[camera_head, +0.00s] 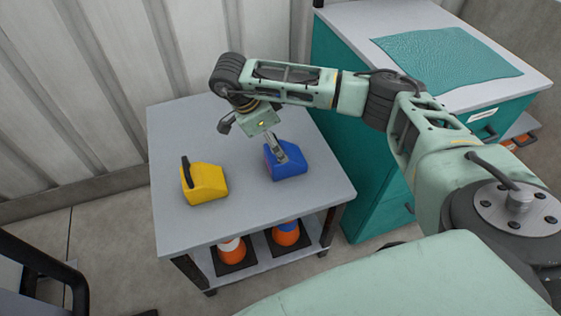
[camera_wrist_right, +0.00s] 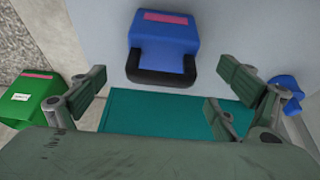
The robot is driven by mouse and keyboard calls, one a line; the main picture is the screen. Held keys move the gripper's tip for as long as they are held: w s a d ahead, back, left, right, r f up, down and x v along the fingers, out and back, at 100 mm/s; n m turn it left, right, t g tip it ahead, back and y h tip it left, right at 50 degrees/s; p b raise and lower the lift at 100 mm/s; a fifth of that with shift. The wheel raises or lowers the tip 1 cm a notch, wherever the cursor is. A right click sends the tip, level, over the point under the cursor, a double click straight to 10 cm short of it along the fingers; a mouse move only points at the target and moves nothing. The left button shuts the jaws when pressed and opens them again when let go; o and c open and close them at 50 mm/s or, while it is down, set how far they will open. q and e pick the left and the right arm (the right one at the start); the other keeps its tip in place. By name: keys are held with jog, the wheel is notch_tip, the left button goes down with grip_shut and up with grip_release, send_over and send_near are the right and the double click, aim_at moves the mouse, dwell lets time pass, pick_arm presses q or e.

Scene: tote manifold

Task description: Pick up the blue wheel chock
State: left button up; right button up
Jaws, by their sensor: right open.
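The blue wheel chock (camera_head: 287,164) sits on the right part of the grey cart top (camera_head: 172,135). The wrist view shows it as a blue block (camera_wrist_right: 165,38) with a red patch on top and a black handle towards my fingers. My right gripper (camera_head: 277,143) points down over the chock, and its fingers overlap it in the head view. The chock lies beyond the fingertips there. Contact cannot be told. My left gripper is not in view.
A yellow chock (camera_head: 205,184) with a black handle stands left of the blue one. Orange cones (camera_head: 286,234) stand on the lower shelf. A teal cabinet (camera_head: 335,110) with a teal mat (camera_head: 447,57) stands at right. A ribbed wall is behind. The front of the cart top is clear.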

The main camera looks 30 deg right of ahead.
aim_at(286, 153)
jog(key=shift+s+d+f, duration=0.15)
jog(key=shift+d+f, duration=0.25)
jog(key=shift+f, duration=0.2)
jog(key=x, duration=0.6)
jog(key=shift+b, duration=0.4)
jog(key=shift+d+f, duration=0.2)
jog(key=shift+f, duration=0.1)
jog(key=c, duration=1.4)
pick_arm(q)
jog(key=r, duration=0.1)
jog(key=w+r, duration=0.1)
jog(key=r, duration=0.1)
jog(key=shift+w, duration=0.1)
pick_arm(e)
jog(key=shift+c, duration=0.6)
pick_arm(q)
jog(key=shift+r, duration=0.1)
pick_arm(e)
jog(key=shift+r, duration=0.15)
